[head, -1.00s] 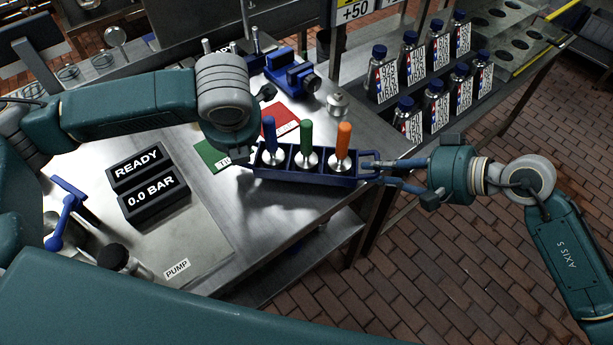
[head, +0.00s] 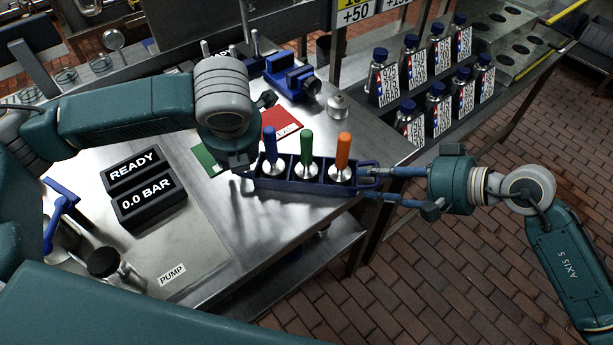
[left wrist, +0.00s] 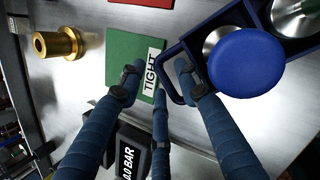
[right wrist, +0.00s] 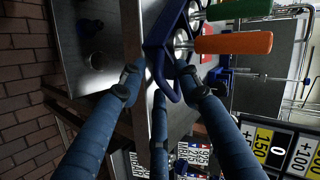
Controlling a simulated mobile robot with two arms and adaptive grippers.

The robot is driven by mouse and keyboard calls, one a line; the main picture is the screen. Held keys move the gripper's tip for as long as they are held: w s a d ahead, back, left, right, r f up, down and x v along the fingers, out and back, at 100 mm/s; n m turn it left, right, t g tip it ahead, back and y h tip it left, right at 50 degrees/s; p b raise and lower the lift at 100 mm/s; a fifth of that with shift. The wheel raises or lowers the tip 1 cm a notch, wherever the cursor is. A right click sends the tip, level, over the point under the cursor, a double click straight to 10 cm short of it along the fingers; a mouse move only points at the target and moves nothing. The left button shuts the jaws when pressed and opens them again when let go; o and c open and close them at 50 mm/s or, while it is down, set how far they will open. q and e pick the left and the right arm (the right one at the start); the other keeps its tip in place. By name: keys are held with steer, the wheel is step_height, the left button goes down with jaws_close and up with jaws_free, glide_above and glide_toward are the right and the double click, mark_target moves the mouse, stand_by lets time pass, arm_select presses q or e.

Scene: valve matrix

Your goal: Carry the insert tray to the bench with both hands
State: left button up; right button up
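The insert tray (head: 300,186) is dark blue and sits upright at the bench's (head: 275,232) right edge. It holds a blue-handled insert (head: 270,146), a green-handled one (head: 306,145) and an orange-handled one (head: 343,150). My right gripper (head: 372,184) is open at the tray's right end; in the right wrist view the looped handle (right wrist: 172,92) lies between its spread fingers. My left gripper (left wrist: 157,82) is open at the left end, its right finger beside the left handle (left wrist: 172,88). The left gripper's fingers are mostly hidden in the head view.
A blue vise (head: 288,76) stands farther back. Black display blocks (head: 145,185) are at left. Several labelled bottles (head: 437,104) stand in a rack at right. Open floor lies front right.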

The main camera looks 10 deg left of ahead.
steer(key=shift+s+d+r, duration=0.1)
steer(key=shift+d+r, duration=0.05)
steer(key=shift+d, duration=0.05)
arm_select(q)
steer(key=v, duration=1)
steer(key=shift+r, duration=0.2)
arm_select(e)
steer(key=v, duration=1.1)
steer(key=shift+d, duration=0.25)
arm_select(q)
steer(key=shift+s, duration=0.15)
arm_select(e)
steer(key=shift+s+r, duration=0.1)
steer(key=shift+s, duration=0.05)
